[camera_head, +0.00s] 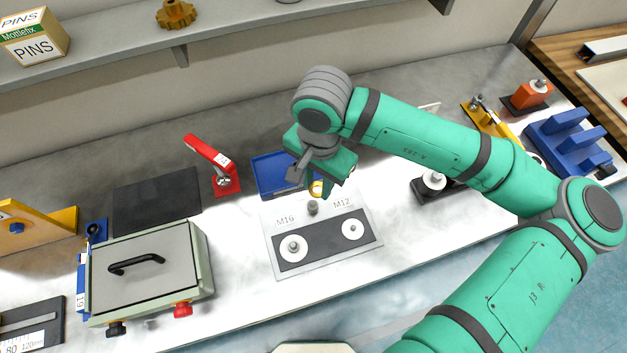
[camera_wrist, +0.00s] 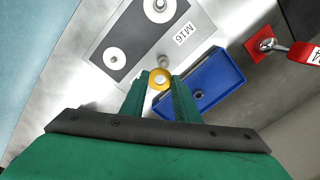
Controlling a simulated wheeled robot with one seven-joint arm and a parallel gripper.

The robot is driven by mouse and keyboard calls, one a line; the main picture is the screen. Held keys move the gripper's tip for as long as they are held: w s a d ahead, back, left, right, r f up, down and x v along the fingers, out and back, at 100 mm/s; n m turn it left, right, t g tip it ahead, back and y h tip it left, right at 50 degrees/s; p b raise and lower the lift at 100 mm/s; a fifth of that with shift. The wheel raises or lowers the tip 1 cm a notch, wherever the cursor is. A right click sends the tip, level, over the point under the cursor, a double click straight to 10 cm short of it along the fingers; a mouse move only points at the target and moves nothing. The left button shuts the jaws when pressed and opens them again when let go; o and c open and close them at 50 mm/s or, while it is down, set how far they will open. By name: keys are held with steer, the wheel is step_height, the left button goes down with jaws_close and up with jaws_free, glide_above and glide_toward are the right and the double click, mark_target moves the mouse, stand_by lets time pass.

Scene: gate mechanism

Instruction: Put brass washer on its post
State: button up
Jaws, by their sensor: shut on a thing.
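The brass washer (camera_head: 316,188) is a yellow ring held between the fingertips of my gripper (camera_head: 313,185). In the wrist view the washer (camera_wrist: 160,79) sits at the fingertips, with a grey centre showing through it. My gripper is shut on it above the back part of the grey plate (camera_head: 349,195), marked M16 and M12. A short grey post (camera_head: 312,207) stands on this plate just in front of the washer in the head view. In the wrist view the post (camera_wrist: 163,62) shows just beyond the washer. I cannot tell whether they touch.
The plate's dark strip (camera_head: 322,241) carries two white discs with studs. A blue tray (camera_head: 268,178) lies close by, with a small nut (camera_wrist: 198,95) inside. A red lever clamp (camera_head: 222,177) stands left of it. A lidded box (camera_head: 150,265) stands further left.

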steer(key=shift+a+f, duration=0.25)
steer(key=shift+a, duration=0.25)
glide_above(313, 203)
steer(key=shift+f, duration=2.35)
steer(key=shift+f, duration=0.1)
steer(key=shift+f, duration=0.45)
steer(key=shift+f, duration=0.45)
steer(key=shift+f, duration=0.35)
steer(key=shift+f, duration=0.15)
steer(key=o, duration=1.1)
